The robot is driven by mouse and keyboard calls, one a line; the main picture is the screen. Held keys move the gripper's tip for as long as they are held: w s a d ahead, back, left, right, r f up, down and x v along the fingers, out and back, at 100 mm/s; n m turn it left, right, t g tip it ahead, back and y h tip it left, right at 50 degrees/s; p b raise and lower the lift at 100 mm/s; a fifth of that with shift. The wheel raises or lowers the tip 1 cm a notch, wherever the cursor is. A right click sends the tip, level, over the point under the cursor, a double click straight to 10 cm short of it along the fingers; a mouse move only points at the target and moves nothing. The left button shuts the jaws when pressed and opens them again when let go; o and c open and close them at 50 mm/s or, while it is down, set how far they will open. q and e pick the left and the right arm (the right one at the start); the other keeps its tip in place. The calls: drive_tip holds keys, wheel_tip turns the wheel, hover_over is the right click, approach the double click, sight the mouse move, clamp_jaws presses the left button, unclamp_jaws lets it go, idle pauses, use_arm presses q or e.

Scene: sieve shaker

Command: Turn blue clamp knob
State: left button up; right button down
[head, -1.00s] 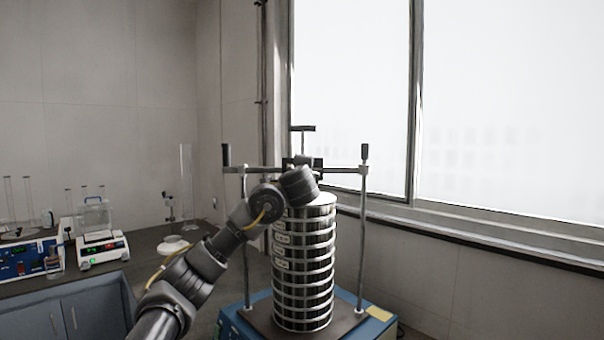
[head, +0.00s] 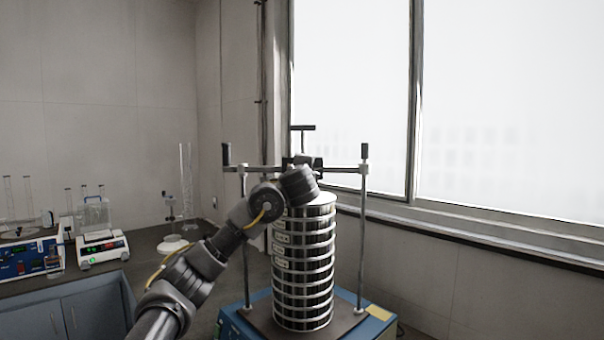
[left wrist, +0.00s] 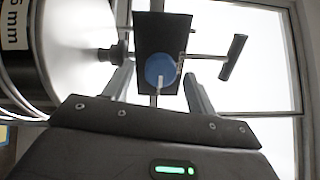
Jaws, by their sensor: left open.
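The blue clamp knob (left wrist: 160,70) is round and shows in the left wrist view in front of a dark clamp block (left wrist: 163,32). My left gripper (left wrist: 157,74) is open, with one finger on each side of the knob in that view. I cannot tell whether the fingers touch it. In the head view my left wrist is at the clamp block (head: 302,162), above the sieve stack (head: 303,265), and the knob is hidden there. A T-shaped handle (left wrist: 233,57) shows right of the knob. My right gripper is not in view.
Two upright rods (head: 363,240) with a crossbar (head: 340,171) flank the stack on the blue shaker base (head: 375,326). The sieve stack fills the left of the wrist view. A bench with instruments (head: 100,248) stands at left, a window at right.

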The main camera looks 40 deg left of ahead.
use_arm(q)
drive_tip(key=b+v, duration=0.2)
drive_tip(key=v, duration=0.8)
drive_tip(key=shift+s+d+b, duration=0.25)
drive_tip(key=shift+s+b, duration=0.05)
drive_tip(key=shift+b, duration=0.1)
drive_tip(key=shift+f, duration=0.1)
